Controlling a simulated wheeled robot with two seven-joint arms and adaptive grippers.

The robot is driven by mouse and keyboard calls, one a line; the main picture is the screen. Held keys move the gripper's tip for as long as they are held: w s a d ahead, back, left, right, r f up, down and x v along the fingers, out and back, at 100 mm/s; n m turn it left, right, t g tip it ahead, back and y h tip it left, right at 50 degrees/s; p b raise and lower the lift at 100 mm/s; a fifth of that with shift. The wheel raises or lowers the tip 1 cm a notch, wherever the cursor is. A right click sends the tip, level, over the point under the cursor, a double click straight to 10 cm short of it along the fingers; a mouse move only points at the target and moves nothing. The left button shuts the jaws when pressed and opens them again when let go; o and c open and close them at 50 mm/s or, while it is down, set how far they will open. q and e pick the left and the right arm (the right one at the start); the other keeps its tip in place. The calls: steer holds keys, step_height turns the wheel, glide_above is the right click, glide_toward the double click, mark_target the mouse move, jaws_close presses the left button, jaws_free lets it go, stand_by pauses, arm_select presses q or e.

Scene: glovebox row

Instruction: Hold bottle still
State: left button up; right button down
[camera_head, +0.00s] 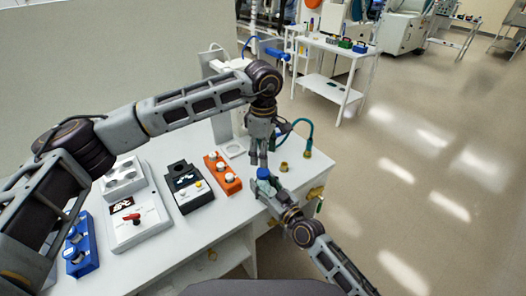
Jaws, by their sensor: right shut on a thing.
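A small bottle with a blue top (263,173) is near the right end of the white bench; most of its body is hidden by my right gripper. My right gripper (267,184) comes from the lower right and is shut on the bottle. My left gripper (258,158) points down just above the blue top. Its fingers are small here, and I cannot tell whether they are open or touch the top.
A teal hose (309,140) and brass fitting (284,167) stand near the grippers.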

mark_target(263, 171)
arm_select(q)
steer(key=n, duration=0.5)
steer(key=shift+n, duration=3.1)
steer(key=shift+f, duration=0.2)
steer(key=shift+f, duration=3.85)
steer(key=shift+c, duration=0.5)
steer(key=c, duration=1)
